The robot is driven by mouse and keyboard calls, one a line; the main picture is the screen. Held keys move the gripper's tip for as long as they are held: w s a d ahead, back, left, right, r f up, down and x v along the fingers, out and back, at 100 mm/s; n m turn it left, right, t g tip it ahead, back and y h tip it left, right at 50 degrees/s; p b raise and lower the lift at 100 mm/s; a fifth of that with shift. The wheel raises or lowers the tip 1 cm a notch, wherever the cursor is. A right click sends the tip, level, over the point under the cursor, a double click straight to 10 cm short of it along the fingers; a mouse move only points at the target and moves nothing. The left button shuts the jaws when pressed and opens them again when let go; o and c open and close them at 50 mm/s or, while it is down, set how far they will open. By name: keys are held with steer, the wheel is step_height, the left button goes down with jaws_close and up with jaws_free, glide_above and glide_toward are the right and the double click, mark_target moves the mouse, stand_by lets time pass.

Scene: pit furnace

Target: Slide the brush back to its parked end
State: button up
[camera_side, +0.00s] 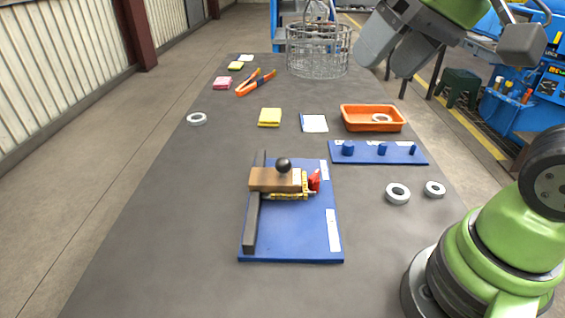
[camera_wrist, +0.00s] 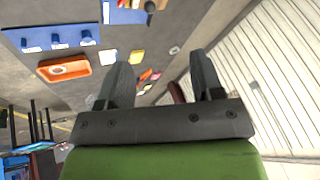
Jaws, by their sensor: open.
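The brush (camera_side: 265,180) is a wooden block with a dark round knob (camera_side: 283,165) on top. It sits across a dark rail (camera_side: 252,222) on a blue board (camera_side: 295,235), towards the board's far end. A yellow strip and a red piece (camera_side: 314,181) show at its right side. White labels mark the board's far right and near right; their text is too small to read. My gripper (camera_side: 382,68) is open and empty, high at the upper right, well away from the brush. In the wrist view its fingers (camera_wrist: 160,60) are apart; the blue board (camera_wrist: 122,14) is partly cut off at the top.
A blue peg board (camera_side: 378,153), an orange tray (camera_side: 372,118) holding a ring, and two loose rings (camera_side: 397,194) lie right of the brush. Yellow and pink cloths, orange-handled tongs (camera_side: 256,83) and a wire basket (camera_side: 318,50) are farther back. The table's left side is mostly clear.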

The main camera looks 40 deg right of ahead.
steer(key=w+d+f+g, duration=0.1)
steer(key=w+f+g, duration=0.3)
steer(key=w, duration=0.7)
steer(key=n+g, duration=0.1)
glide_toward(284, 158)
steer(key=f, duration=0.3)
steer(key=a+f, duration=0.1)
steer(key=f, duration=0.6)
steer(key=shift+w+a+f, duration=0.25)
steer(key=shift+a, duration=0.1)
steer(key=shift+c, duration=0.3)
